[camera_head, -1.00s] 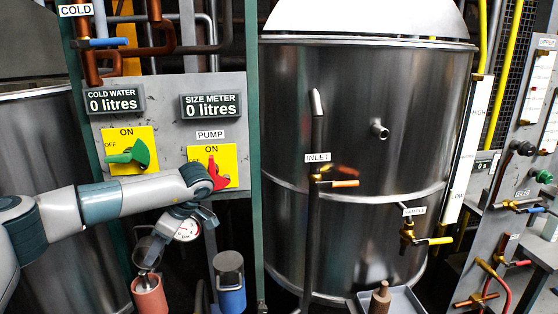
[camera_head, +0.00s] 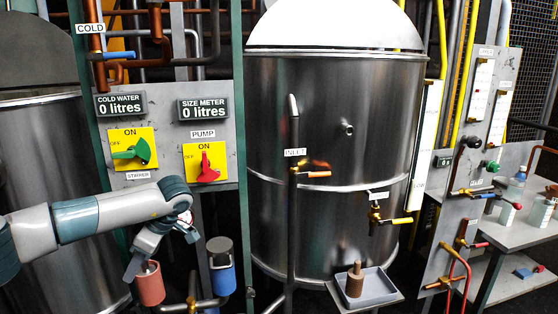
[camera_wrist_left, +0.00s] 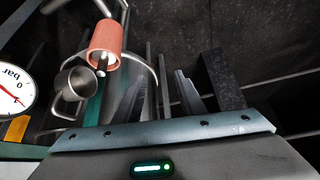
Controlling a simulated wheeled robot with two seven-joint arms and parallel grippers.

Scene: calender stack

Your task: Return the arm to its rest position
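My left arm comes in from the left, its forearm level below the control panel and bent down at the joint. My left gripper (camera_head: 133,268) hangs low beside the red cylinder (camera_head: 149,284), in front of the dark lower area; its fingers are too unclear to judge. In the left wrist view the gripper's housing with a green light fills the bottom. The red cylinder (camera_wrist_left: 106,41) and a metal cup (camera_wrist_left: 76,83) are beyond it. No held object can be made out. My right gripper is not in view.
The panel (camera_head: 215,140) has a green stirrer switch (camera_head: 130,152) and a red pump switch (camera_head: 206,171) just above my arm. A blue cylinder (camera_head: 222,280) stands right of it. The steel tank (camera_head: 330,220), a grey tray (camera_head: 380,290) and a pressure gauge (camera_wrist_left: 14,92) also show.

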